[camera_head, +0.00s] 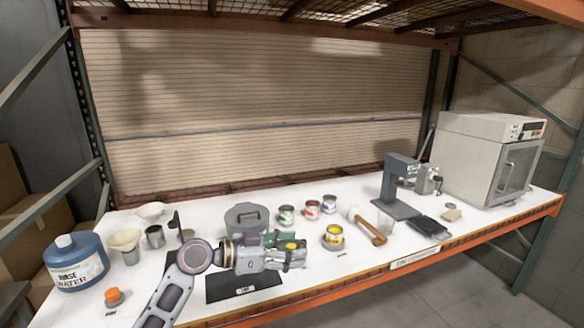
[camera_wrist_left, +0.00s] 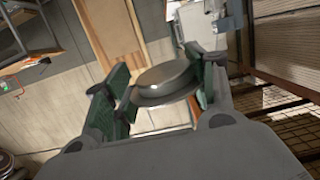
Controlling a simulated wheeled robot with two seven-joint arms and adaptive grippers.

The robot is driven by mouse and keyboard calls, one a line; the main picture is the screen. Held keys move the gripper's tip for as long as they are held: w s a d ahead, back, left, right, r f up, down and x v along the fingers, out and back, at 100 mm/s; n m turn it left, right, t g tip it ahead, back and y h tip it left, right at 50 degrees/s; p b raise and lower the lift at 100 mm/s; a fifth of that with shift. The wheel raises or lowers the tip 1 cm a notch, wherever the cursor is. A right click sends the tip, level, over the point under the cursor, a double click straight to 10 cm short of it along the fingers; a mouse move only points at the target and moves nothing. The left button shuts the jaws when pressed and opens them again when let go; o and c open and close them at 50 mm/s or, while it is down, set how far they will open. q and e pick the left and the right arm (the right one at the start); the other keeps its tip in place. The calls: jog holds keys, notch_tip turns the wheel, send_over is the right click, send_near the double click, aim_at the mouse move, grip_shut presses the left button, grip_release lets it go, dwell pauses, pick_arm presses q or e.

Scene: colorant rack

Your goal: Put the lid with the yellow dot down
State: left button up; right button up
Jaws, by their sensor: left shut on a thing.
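My left gripper (camera_head: 291,254) is shut on a small round lid and holds it above the white tabletop, near the dark mat. The lid's yellow dot (camera_head: 291,245) shows on top between the green fingers. In the left wrist view the metal lid (camera_wrist_left: 163,82) sits between the two green finger pads, and its dot is not visible there. The gripper hides most of the lid in the head view. An open-looking can with yellow on it (camera_head: 333,237) stands to the right of the gripper. My right gripper is not in view.
A dark mat (camera_head: 225,291) with a label lies at the front edge. A grey lidded pot (camera_head: 246,216) stands behind the gripper. Several paint cans (camera_head: 312,210) stand behind to the right. A wooden-handled tool (camera_head: 370,230) lies further right. A blue rinse-water jug (camera_head: 75,262) stands at left.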

pick_arm(q)
jog(key=shift+w+a+f+n+t, duration=0.15)
jog(key=shift+w+f+n+t, duration=0.15)
jog(key=shift+w+f+t, duration=0.2)
jog(key=w+a+f+n+t+y, duration=0.1)
jog(key=a+f+n+t+y, duration=0.7)
jog(key=f, duration=0.6)
jog(key=s+a+f+n+y, duration=0.2)
jog(key=s+a+f+y, duration=0.1)
jog(key=s+a+f, duration=0.1)
jog(key=s+a+f+n+t+y, duration=0.1)
jog(key=s+a+f+n+y, duration=0.2)
jog(key=a, duration=0.6)
notch_tip(320, 180, down, 3)
jog(key=shift+s+f+y, duration=0.2)
jog(key=shift+s+y, duration=0.2)
jog(key=shift+s, duration=0.6)
jog(key=shift+w, duration=0.2)
